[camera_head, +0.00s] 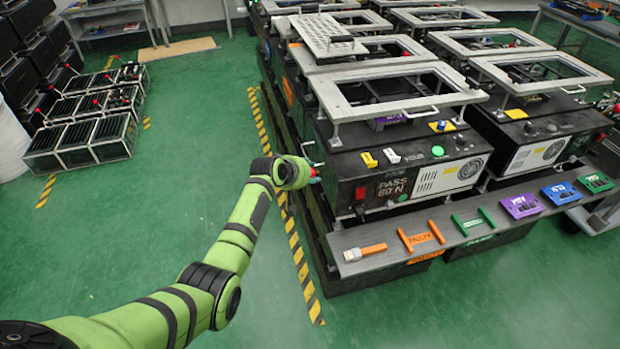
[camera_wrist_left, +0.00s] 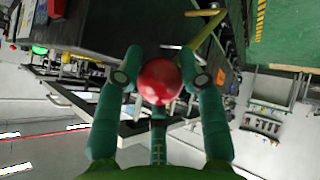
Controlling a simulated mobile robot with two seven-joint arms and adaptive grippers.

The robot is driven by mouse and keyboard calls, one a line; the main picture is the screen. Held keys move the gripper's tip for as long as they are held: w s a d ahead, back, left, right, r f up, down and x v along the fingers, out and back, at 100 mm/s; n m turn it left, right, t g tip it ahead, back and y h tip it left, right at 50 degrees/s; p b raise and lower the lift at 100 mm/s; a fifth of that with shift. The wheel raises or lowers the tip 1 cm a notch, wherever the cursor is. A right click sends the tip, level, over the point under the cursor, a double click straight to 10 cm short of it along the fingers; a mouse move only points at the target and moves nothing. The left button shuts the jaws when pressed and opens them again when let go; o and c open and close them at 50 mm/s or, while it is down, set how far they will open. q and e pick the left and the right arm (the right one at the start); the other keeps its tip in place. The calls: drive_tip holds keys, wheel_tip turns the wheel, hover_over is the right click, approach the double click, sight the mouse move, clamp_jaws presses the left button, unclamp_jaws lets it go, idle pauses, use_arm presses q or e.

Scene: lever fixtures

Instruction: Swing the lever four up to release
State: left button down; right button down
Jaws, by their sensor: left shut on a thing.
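A red ball knob (camera_wrist_left: 160,80), which looks like the end of a lever, sits between the fingertips of my left gripper (camera_wrist_left: 158,76) in the left wrist view. The gripper is shut on it. In the head view my left gripper (camera_head: 314,172) is at the left side of the nearest black machine (camera_head: 420,165), with a bit of red at its tip. My right gripper is in neither view.
A grey shelf (camera_head: 388,250) with orange, green, purple and blue pieces runs along the machine's front. Grey frames (camera_head: 395,90) stand on the machines. Black racks (camera_head: 85,135) stand at the far left. Green floor is clear left of the yellow-black stripe (camera_head: 298,255).

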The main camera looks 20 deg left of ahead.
use_arm(q)
drive_tip(key=shift+w+a+r+g, duration=0.15)
drive_tip(key=shift+w+a+r, duration=0.05)
drive_tip(key=shift+w+r, duration=0.2)
drive_tip(key=shift+w+a+r+g, duration=0.15)
drive_tip(key=shift+w+r, duration=0.15)
drive_tip(key=shift+r, duration=0.15)
drive_tip(key=c, duration=0.8)
unclamp_jaws()
drive_tip(key=shift+o, duration=0.2)
drive_tip(key=shift+f, duration=0.2)
drive_tip(key=shift+s, duration=0.1)
drive_tip(key=shift+s+r, duration=0.1)
drive_tip(key=shift+s, duration=0.05)
drive_tip(key=v, duration=1.1)
drive_tip(key=shift+a+r, duration=0.2)
drive_tip(key=shift+r, duration=0.05)
drive_tip(key=shift+s, duration=0.15)
